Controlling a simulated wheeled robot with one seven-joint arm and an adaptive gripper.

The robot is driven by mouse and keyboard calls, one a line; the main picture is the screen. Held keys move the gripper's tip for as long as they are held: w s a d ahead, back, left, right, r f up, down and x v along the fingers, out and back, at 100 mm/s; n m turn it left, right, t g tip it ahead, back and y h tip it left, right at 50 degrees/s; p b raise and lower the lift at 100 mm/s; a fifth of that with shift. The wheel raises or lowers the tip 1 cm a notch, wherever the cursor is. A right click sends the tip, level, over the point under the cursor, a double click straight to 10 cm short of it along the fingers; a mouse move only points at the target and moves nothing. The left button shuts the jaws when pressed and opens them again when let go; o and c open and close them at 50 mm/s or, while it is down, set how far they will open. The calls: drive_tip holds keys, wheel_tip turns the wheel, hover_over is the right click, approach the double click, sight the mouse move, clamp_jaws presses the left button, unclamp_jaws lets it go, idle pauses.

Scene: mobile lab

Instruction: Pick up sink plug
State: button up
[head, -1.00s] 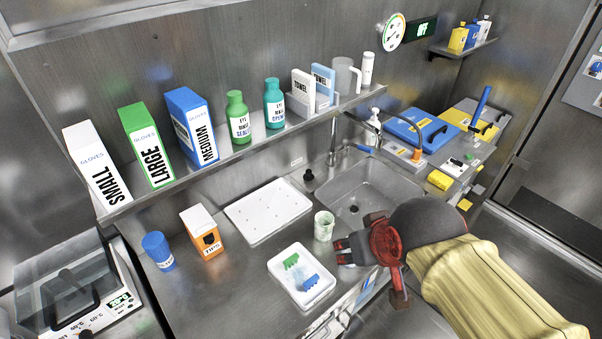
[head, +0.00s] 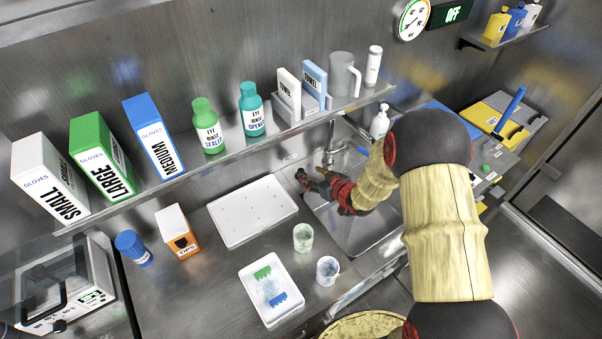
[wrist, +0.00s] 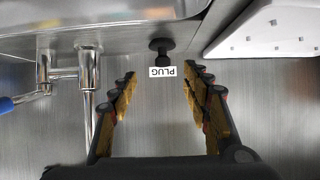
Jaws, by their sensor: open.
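The black sink plug (wrist: 160,46) stands on the steel counter in the wrist view, close to the sink's rim. A white label reading PLUG (wrist: 162,72) lies on the counter beside it. My gripper (wrist: 160,74) is open, with its fingers spread to either side of the label. The plug is just beyond the fingertips, roughly in line with the gap between them, and nothing is held. In the head view my gripper (head: 308,180) is at the sink's back left corner. The plug cannot be told apart from the dark fingers there.
The tap (head: 331,158) stands close to my gripper; it also shows at left in the wrist view (wrist: 88,80). The sink (head: 352,235) lies under my arm. A white drain tray (head: 250,212) is to the left. A shelf (head: 230,145) with boxes and bottles runs above.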

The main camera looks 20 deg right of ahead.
sight(302, 171)
drive_tip(key=b+x, duration=0.2)
drive_tip(key=x, duration=0.5)
drive_tip(key=shift+s+a+f, duration=0.15)
drive_tip(key=shift+a, duration=0.05)
drive_tip(key=shift+w+a, duration=0.1)
drive_tip(key=shift+w, duration=0.2)
drive_tip(key=c, duration=0.4)
drive_tip(key=shift+f, duration=0.1)
clamp_jaws()
